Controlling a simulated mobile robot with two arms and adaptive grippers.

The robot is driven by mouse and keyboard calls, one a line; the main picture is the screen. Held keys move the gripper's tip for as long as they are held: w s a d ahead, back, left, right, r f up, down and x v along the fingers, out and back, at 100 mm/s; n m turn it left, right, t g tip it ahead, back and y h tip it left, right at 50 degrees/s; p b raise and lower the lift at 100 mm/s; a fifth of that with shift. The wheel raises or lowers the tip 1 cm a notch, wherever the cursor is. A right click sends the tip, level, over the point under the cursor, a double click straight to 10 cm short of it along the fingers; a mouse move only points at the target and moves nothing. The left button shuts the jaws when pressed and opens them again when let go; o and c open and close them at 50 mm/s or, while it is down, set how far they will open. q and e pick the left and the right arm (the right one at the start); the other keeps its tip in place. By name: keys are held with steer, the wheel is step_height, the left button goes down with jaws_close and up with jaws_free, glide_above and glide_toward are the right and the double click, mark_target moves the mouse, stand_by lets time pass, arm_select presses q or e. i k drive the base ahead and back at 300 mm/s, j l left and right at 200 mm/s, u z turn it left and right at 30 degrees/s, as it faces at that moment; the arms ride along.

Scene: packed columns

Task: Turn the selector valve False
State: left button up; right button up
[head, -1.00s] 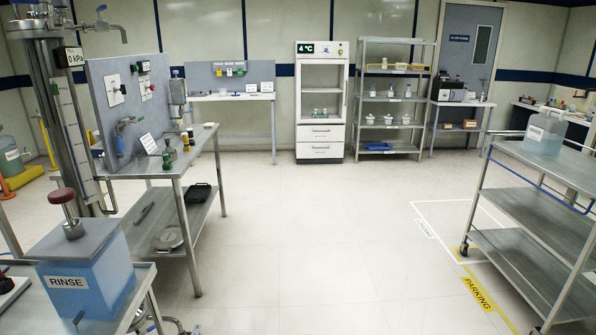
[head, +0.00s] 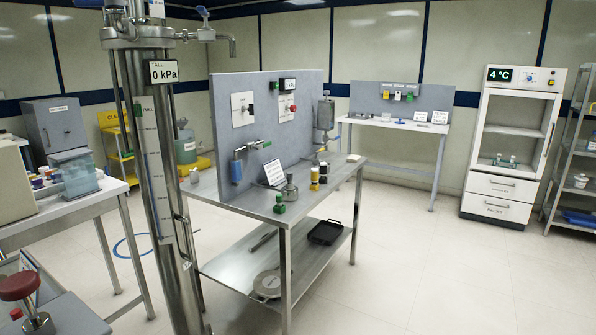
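A grey upright panel (head: 270,140) stands on the steel bench (head: 330,196) near the middle. It carries two white plates with small dark knobs, a left plate (head: 243,109) and a right plate (head: 287,107). A blue-handled valve (head: 203,12) sits on the pipe at the top of the tall steel column (head: 160,200), whose display (head: 164,72) reads 0 kPa. I cannot tell which of these is the selector valve, as labels are too small to read. Neither of my grippers is in view.
A red-knobbed item (head: 22,288) is at the lower left corner. A fridge-like cabinet (head: 507,150) showing 4 °C stands at right. The floor (head: 430,270) right of the bench is clear.

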mark_target(263, 145)
steer(key=i+l+u, duration=0.4)
steer(key=l, duration=0.25)
steer(key=i+l+u, duration=0.2)
steer(key=l, duration=0.15)
steer(key=i+l+u, duration=0.4)
steer(key=i+l, duration=0.15)
